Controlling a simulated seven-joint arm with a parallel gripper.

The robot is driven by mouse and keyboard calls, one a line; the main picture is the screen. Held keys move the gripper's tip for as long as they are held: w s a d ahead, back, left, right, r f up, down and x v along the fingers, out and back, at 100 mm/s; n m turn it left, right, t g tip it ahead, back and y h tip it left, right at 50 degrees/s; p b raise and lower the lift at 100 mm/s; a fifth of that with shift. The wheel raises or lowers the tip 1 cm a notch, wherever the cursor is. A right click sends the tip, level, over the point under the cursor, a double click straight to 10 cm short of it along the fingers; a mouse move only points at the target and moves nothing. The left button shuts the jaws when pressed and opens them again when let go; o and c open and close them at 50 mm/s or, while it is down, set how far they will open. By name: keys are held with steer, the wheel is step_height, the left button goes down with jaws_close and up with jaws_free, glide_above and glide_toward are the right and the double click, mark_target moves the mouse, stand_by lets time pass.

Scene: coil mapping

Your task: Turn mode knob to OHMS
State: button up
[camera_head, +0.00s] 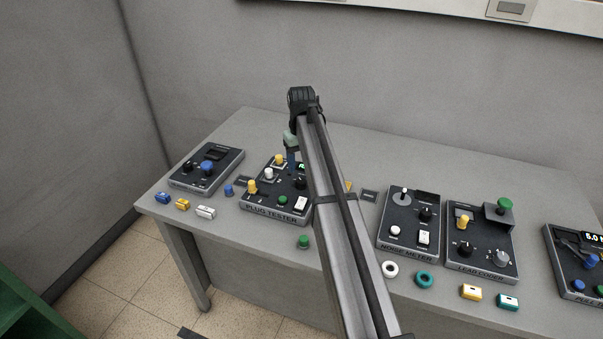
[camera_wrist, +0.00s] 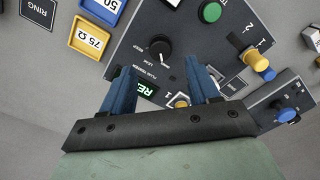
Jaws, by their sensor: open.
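The plug tester (camera_head: 268,214) is a dark panel on the grey table, partly behind my arm in the head view. Its black knob (camera_wrist: 159,48) shows in the wrist view, with small print beside it that seems to read BEEP and LEAK; I cannot make out OHMS. The knob also shows in the head view (camera_head: 299,183), close to the arm. My gripper (camera_wrist: 160,66) has its two blue fingers apart and empty. The fingertips appear just short of the knob, one to each side; contact is not visible. A lit green display (camera_wrist: 146,88) shows between the fingers, partly hidden.
A noise meter (camera_head: 408,248) and another panel (camera_head: 481,262) sit to the right. Colored blocks and rings line the front edge.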

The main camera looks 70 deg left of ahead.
step_height(320, 180, up, 7)
stand_by(0.3)
steer(key=shift+f, duration=0.1)
stand_by(0.4)
